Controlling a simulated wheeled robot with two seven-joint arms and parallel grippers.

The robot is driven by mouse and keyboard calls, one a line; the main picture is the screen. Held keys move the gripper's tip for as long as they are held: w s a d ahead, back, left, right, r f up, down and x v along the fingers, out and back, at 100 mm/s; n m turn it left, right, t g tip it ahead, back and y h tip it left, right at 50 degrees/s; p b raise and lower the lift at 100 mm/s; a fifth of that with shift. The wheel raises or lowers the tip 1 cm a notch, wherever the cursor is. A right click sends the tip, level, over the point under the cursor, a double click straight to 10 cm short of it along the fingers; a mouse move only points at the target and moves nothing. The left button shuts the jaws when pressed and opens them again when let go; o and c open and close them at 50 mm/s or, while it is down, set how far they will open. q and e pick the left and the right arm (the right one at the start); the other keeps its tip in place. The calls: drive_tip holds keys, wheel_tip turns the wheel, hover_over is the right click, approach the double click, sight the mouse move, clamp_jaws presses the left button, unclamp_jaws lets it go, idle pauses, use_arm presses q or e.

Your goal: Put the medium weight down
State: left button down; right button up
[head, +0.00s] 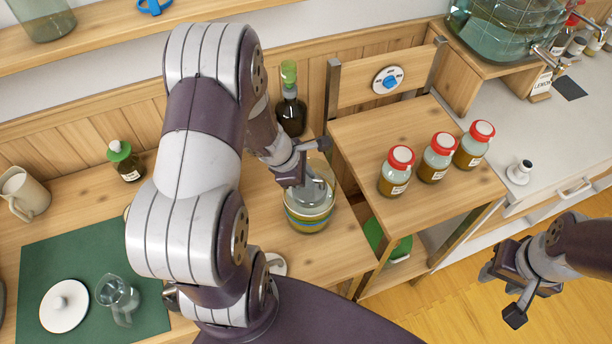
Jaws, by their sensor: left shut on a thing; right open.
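My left gripper (308,164) is shut at the mouth of a large glass jar (309,212) with green and yellow bands in its lower part. What its fingers hold is largely hidden; a pale, clear shape shows at them, and I cannot tell its size or whether it touches the jar's contents. A small white knobbed piece (519,172) stands on the pale counter at right. A larger white knobbed disc (63,304) lies on the green mat. A round pale piece (275,264) is partly hidden behind my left arm. My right gripper (501,295) is open and empty at lower right, over the floor.
Three red-lidded jars (438,158) stand on the wooden stand (385,125), right of the large jar. A dark bottle (291,112) stands behind it. A glass pitcher (118,297) is on the green mat (60,255). A green-capped bottle (126,162) and a mug (27,193) stand at left.

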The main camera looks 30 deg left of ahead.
use_arm(q)
drive_tip(key=shift+f, duration=0.1)
drive_tip(key=c, duration=1.1)
unclamp_jaws()
drive_tip(key=shift+r, duration=0.35)
drive_tip(key=p+v, duration=0.3)
drive_tip(key=v, duration=0.7)
drive_tip(key=s+d+r+m+g+y, duration=0.1)
drive_tip(key=d+m, duration=0.3)
drive_tip(key=m, duration=0.7)
drive_tip(key=s+d+r+m+g+y, duration=0.1)
drive_tip(key=s+d+r+m+y, duration=0.1)
drive_tip(key=m, duration=1)
drive_tip(key=shift+s+d+r+g, duration=0.3)
drive_tip(key=shift+s+d+r, duration=0.3)
drive_tip(key=shift+s+d, duration=0.5)
